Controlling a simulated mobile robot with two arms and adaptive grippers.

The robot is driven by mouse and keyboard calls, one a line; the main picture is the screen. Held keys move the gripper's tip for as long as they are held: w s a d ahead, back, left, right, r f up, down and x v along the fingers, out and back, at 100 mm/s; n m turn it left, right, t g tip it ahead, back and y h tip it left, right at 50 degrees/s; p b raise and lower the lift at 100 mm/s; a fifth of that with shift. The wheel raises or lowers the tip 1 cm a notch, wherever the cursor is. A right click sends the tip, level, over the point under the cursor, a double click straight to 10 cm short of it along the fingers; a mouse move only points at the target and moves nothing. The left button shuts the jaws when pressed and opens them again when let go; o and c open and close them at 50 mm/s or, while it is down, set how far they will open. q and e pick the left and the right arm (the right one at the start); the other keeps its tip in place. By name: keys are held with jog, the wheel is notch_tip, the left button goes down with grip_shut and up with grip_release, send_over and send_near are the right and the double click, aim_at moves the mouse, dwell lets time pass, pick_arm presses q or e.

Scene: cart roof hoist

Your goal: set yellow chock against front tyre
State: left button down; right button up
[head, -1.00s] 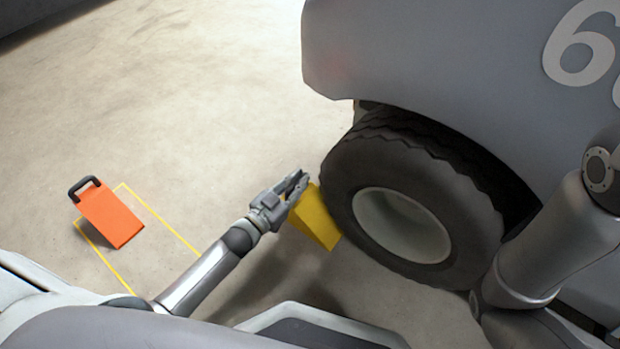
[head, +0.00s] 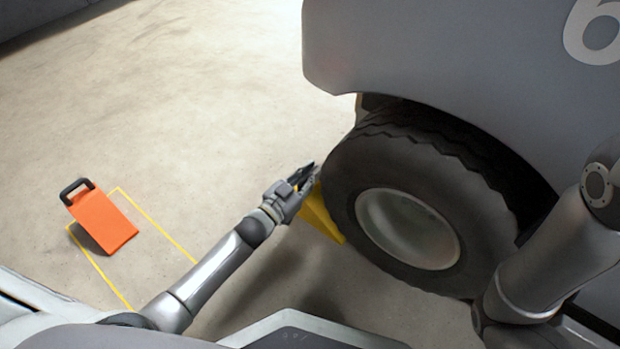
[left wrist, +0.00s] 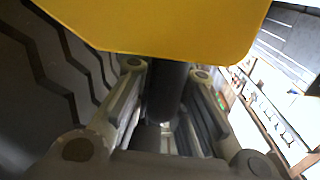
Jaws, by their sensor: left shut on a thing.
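The yellow chock (head: 318,217) is beside the left side of the front tyre (head: 345,190), partly hidden by my gripper and the tyre's edge. My left gripper (head: 308,175) is shut on the chock's dark handle. In the left wrist view the handle (left wrist: 166,88) stands between the fingers, with the yellow chock (left wrist: 160,25) across the top. The tyre's dark tread (left wrist: 60,85) fills the left side of that view. I cannot tell whether chock and tyre touch, or whether the chock rests on the floor. My right gripper is out of view.
An orange chock (head: 104,222) with a black handle lies at the left, by a yellow floor outline (head: 165,234). The grey vehicle body (head: 430,60) overhangs the tyre. The concrete floor (head: 190,120) behind my left gripper is clear.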

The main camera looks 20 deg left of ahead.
pick_arm(q)
jog(key=shift+d+f, duration=0.1)
jog(key=shift+f, duration=0.15)
jog(key=c, duration=1.9)
grip_release()
jog(key=shift+s+f, duration=0.1)
jog(key=shift+f, duration=0.1)
jog(key=o, duration=0.4)
jog(key=shift+o, duration=0.2)
jog(key=shift+s, duration=0.2)
jog(key=shift+s+r+p, duration=0.1)
jog(key=shift+s+p, duration=0.2)
jog(key=shift+p, duration=0.1)
jog(key=p+v, duration=0.5)
jog(key=v, duration=0.6)
jog(key=shift+a, duration=0.2)
jog(key=shift+w+r, duration=0.1)
